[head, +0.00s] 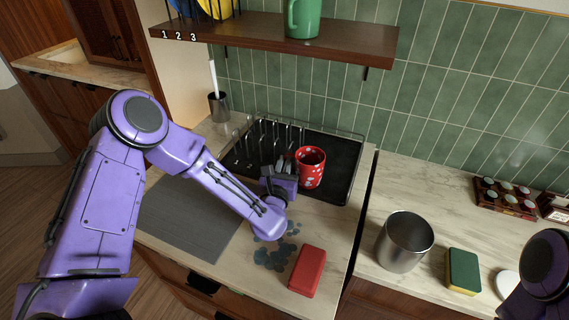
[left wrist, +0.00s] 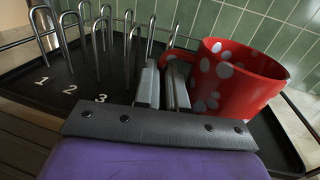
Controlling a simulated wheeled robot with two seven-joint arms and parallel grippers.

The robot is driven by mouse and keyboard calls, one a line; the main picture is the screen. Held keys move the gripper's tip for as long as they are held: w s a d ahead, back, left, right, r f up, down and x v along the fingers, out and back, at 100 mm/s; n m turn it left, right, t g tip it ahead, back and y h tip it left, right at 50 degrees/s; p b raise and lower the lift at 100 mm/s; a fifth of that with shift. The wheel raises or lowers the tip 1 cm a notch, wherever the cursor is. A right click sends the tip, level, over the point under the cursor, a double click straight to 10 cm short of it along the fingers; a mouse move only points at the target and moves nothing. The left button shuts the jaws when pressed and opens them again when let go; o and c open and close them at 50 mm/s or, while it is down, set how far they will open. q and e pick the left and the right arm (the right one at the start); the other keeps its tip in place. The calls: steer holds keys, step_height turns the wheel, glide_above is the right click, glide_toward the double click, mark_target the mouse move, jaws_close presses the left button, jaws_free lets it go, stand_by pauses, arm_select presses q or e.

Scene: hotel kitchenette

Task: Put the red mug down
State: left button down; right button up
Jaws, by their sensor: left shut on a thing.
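The red mug (head: 312,169) with white spots is upright at the right part of the black drying tray (head: 345,150). In the left wrist view the mug (left wrist: 238,82) fills the right side, with its handle towards my fingers. My left gripper (head: 285,168) is shut on the mug at its handle side. Its two fingers also show in the left wrist view (left wrist: 165,85), close together at the handle. I cannot tell whether the mug's base touches the tray. My right gripper is out of view.
Metal prongs (left wrist: 105,45) stand on the tray's left half, by numbers 1, 2, 3. A shelf (head: 270,38) with a green mug (head: 303,18) hangs above. A red box (head: 307,271), a steel canister (head: 404,242) and a sponge (head: 463,270) stand nearer. The tray's front right is bare.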

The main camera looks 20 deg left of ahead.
arm_select(q)
steer(key=shift+s, duration=0.1)
steer(key=c, duration=1.6)
jaws_free()
steer(key=shift+f+b, duration=0.1)
steer(key=shift+b, duration=0.2)
steer(key=shift+c, duration=0.2)
steer(key=o, duration=0.4)
steer(key=shift+o, duration=0.2)
steer(key=shift+r+p, duration=0.25)
steer(key=shift+p, duration=0.05)
steer(key=s+b, duration=0.1)
steer(key=s, duration=0.2)
steer(key=s+d+b, duration=0.1)
steer(key=s+b, duration=0.1)
steer(key=s, duration=0.2)
steer(key=s+d+b, duration=0.1)
steer(key=s, duration=0.3)
steer(key=shift+s+d+f, duration=0.15)
steer(key=shift+s+d, duration=0.05)
steer(key=shift+s, duration=0.2)
